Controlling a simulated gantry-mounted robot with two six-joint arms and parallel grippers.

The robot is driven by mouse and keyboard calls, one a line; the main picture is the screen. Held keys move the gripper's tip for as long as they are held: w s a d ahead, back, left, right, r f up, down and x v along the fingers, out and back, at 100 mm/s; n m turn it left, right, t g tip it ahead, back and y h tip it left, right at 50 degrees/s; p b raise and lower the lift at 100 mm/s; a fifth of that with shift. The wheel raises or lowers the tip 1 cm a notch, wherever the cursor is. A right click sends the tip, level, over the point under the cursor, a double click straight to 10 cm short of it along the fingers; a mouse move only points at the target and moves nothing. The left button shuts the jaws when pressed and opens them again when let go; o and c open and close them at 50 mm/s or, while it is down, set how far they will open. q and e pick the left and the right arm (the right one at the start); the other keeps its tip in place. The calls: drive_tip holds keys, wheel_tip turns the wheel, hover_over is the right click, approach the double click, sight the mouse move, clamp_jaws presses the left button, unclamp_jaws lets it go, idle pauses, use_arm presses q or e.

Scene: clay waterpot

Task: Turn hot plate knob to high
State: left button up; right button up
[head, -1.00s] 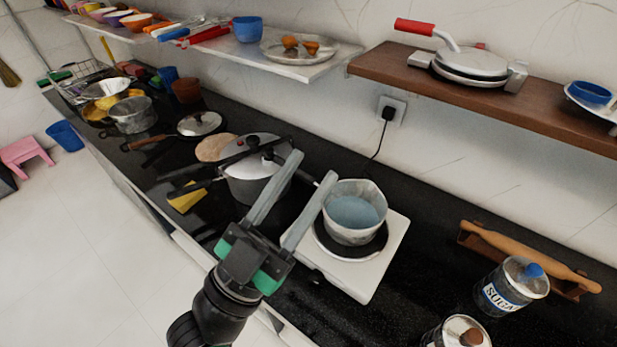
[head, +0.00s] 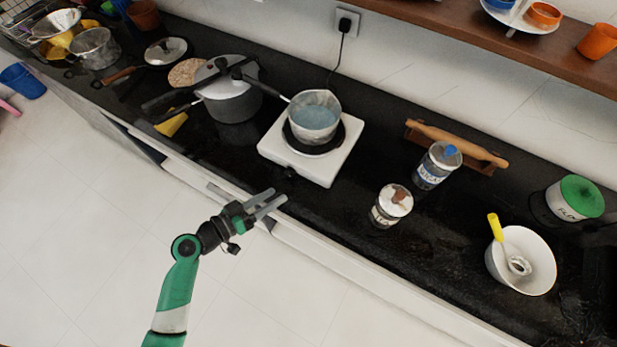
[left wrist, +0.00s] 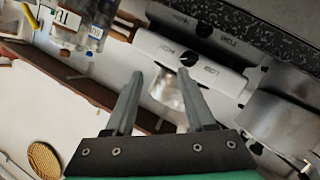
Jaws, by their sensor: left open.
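The white hot plate (head: 341,165) sits on the black counter with a grey pot of bluish liquid (head: 314,117) on its dark burner. Its dark knob (head: 290,172) is on the front face, small in the head view. The left wrist view shows the knob (left wrist: 189,59) upside down between the printed labels on the white front (left wrist: 208,72); its exact setting is hard to read. My left gripper (head: 279,197) is open and empty, at the counter's front edge, in front of the knob and apart from it. My right gripper is not in view.
A pressure cooker (head: 232,103) stands left of the hot plate. Two lidded jars (head: 391,207) (head: 437,167) and a rolling pin (head: 455,143) are to the right. A white bowl with a yellow-handled utensil (head: 537,249) is farther right. The counter before the hot plate is clear.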

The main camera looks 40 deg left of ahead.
sight(287, 175)
use_arm(q)
drive_tip(key=s+a+n+y, duration=0.2)
drive_tip(key=s+a, duration=0.1)
drive_tip(key=x, duration=0.8)
drive_tip(key=b+x, duration=0.1)
drive_tip(key=x, duration=0.3)
drive_tip(key=shift+s+a+f, duration=0.1)
drive_tip(key=shift+a+f, duration=0.05)
drive_tip(key=shift+a, duration=0.3)
clamp_jaws()
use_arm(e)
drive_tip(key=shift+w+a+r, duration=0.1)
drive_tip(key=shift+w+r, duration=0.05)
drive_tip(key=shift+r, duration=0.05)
